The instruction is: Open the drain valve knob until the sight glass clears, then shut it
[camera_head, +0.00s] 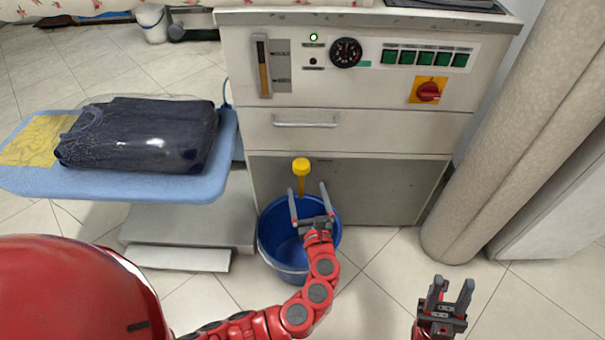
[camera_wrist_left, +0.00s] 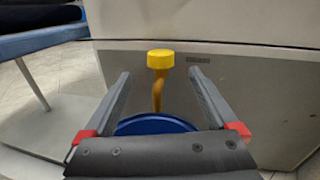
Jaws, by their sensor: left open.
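The yellow drain valve knob (camera_head: 301,166) sits on a yellow stem at the front of the machine, above a blue bucket (camera_head: 269,240). In the left wrist view the knob (camera_wrist_left: 160,59) shows beyond and between my fingers, apart from both. The sight glass (camera_head: 264,67) is a vertical tube at the panel's upper left, with an amber-brown column in it. My left gripper (camera_head: 309,191) is open and empty, just below the knob, over the bucket. My right gripper (camera_head: 451,291) is open and empty above the floor at the lower right.
A blue ironing board (camera_head: 205,182) with a dark folded garment (camera_head: 140,135) stands left of the machine. The panel has a gauge (camera_head: 346,52), several green buttons and a red rotary switch (camera_head: 428,92). A thick beige column-like roll (camera_head: 520,140) stands at right.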

